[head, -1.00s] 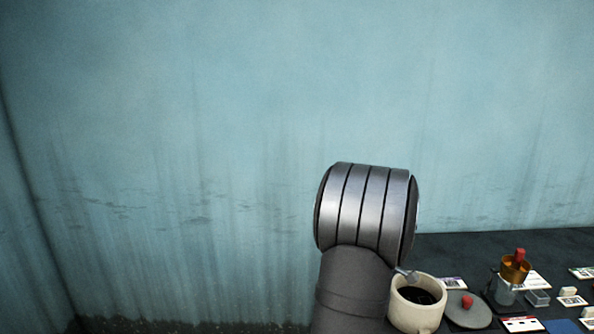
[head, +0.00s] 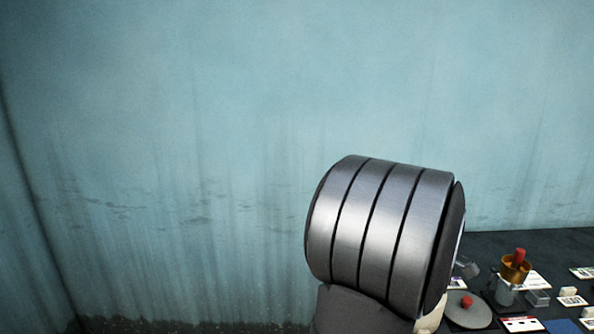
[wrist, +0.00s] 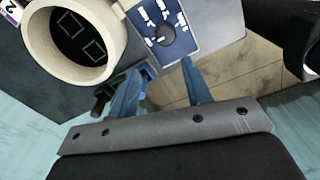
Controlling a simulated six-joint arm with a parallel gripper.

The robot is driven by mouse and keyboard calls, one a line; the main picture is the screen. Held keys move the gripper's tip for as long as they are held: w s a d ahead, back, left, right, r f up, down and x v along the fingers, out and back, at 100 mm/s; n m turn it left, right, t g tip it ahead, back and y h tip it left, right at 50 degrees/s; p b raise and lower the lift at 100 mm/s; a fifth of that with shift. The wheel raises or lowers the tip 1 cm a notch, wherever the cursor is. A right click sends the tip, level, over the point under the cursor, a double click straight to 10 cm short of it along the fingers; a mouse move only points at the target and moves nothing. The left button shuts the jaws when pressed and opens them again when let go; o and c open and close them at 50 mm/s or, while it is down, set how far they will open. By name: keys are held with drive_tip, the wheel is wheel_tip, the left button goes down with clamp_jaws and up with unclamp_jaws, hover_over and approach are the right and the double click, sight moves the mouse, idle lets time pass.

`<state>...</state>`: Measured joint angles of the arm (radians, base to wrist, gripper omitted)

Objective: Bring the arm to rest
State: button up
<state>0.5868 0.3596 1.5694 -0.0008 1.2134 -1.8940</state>
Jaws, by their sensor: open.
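My gripper (wrist: 161,69) shows in the wrist view with two blue fingers apart and nothing between them. A cream pot (wrist: 112,62) with a dark inside lies up and left of the fingers in that view, apart from them as far as I can tell. In the head view, my large ribbed grey arm joint fills the lower middle and hides most of the pot, leaving only a sliver of its cream wall (head: 432,319). My gripper's fingers cannot be made out in the head view.
Right of my arm, the dark table (head: 500,243) holds a grey lid (head: 480,315) with a red knob, a brass-coloured cup (head: 515,270) with a red top, and several small cards. The wall's left side is clear.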

drive_tip(key=w+d+f, duration=0.1)
drive_tip(key=w+d, duration=0.9)
drive_tip(key=w, duration=0.3)
wheel_tip(320, 180, down, 10)
drive_tip(key=shift+w+d+r, duration=0.1)
drive_tip(key=shift+d, duration=0.05)
